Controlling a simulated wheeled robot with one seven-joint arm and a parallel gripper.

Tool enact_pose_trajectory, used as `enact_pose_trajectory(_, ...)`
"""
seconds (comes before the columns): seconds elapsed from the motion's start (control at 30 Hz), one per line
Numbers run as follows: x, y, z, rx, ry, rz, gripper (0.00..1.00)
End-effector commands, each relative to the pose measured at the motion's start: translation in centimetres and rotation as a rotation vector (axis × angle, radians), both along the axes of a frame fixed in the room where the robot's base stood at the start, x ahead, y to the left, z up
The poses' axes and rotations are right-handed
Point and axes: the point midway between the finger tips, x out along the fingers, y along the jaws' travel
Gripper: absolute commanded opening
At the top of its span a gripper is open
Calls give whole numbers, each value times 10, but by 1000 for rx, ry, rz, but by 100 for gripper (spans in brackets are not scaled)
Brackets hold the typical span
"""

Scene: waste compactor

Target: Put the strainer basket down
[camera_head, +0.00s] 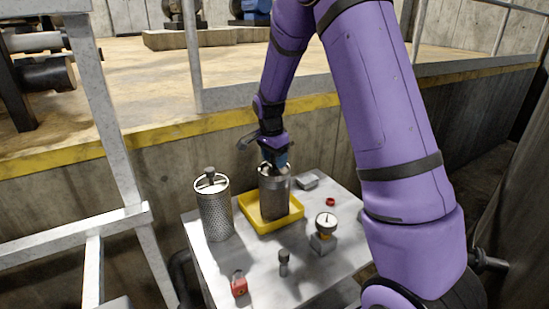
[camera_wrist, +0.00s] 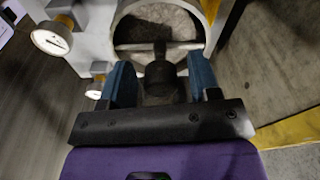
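A grey metal strainer basket (camera_head: 274,196) stands upright in a shallow yellow tray (camera_head: 290,217) on the metal table. My gripper (camera_head: 274,166) is right above its top, pointing down. In the wrist view, the basket's round top (camera_wrist: 160,22) shows a pale inside, a crossbar and a dark knob (camera_wrist: 160,78). My blue fingers (camera_wrist: 162,82) are on either side of the knob, with a visible gap on each side, and look open. A second, perforated basket (camera_head: 214,212) with a knob on top stands upright on the table to the left of the tray.
The table (camera_head: 205,265) also holds a pressure gauge (camera_head: 325,226), a red padlock (camera_head: 239,284), a small dark fitting (camera_head: 284,262), a red ring (camera_head: 330,201) and a grey block (camera_head: 308,181). A yellow-edged concrete ledge (camera_head: 150,137) is behind; metal railings (camera_head: 112,130) stand left.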

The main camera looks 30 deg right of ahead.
Motion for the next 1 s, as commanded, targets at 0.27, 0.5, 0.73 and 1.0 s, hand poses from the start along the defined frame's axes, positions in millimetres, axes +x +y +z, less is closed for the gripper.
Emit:
enact_pose_trajectory(0.27,0,0,4,0,-1,0,56)
enact_pose_trajectory(0.5,0,5,40,0,-4,1,56)
enact_pose_trajectory(0.73,-1,10,85,0,-3,1,56)
enact_pose_trajectory(1.0,-2,14,117,-1,-1,0,56)
